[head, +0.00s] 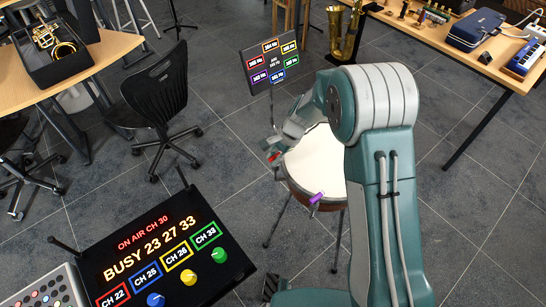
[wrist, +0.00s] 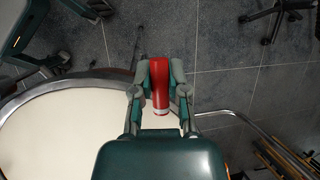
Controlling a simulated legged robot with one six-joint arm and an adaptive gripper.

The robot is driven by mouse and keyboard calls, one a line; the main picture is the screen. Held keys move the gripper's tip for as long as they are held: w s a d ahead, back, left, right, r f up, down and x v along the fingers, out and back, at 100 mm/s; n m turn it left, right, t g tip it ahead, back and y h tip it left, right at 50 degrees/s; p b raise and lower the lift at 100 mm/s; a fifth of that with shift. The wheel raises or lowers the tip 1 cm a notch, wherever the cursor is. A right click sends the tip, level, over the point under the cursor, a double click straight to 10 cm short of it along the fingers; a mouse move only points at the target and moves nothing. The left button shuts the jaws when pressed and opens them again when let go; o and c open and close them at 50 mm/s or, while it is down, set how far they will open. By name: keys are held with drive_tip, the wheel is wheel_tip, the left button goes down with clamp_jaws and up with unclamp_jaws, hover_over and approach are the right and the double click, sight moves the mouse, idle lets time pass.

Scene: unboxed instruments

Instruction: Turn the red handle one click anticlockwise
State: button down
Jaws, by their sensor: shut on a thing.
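The red handle (wrist: 160,82) sits between the two fingers of my gripper (wrist: 160,92) in the wrist view, and the gripper is shut on it. It points away from the palm, beside the rim of a drum. In the head view only a bit of the red handle (head: 273,156) shows at my gripper (head: 272,152), at the drum's left edge. The drum (head: 318,158) has a pale round skin and stands on thin legs. A purple handle (head: 316,198) sticks out at its near rim. My arm hides the drum's right side.
A small sign with Hz labels (head: 271,67) stands behind the drum. A dark board reading BUSY 23 27 33 (head: 150,250) is at the lower left. A black chair (head: 158,95) stands left. Tables stand at both back corners. Grey floor lies open around the drum.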

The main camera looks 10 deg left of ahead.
drive_tip(key=shift+w+r, duration=0.1)
drive_tip(key=shift+w, duration=0.15)
drive_tip(key=c, duration=0.6)
unclamp_jaws()
drive_tip(key=shift+d, duration=0.1)
drive_tip(key=shift+c, duration=0.2)
drive_tip(key=shift+s, duration=0.1)
drive_tip(key=v, duration=1.1)
drive_tip(key=shift+d+r, duration=0.15)
drive_tip(key=shift+r, duration=0.15)
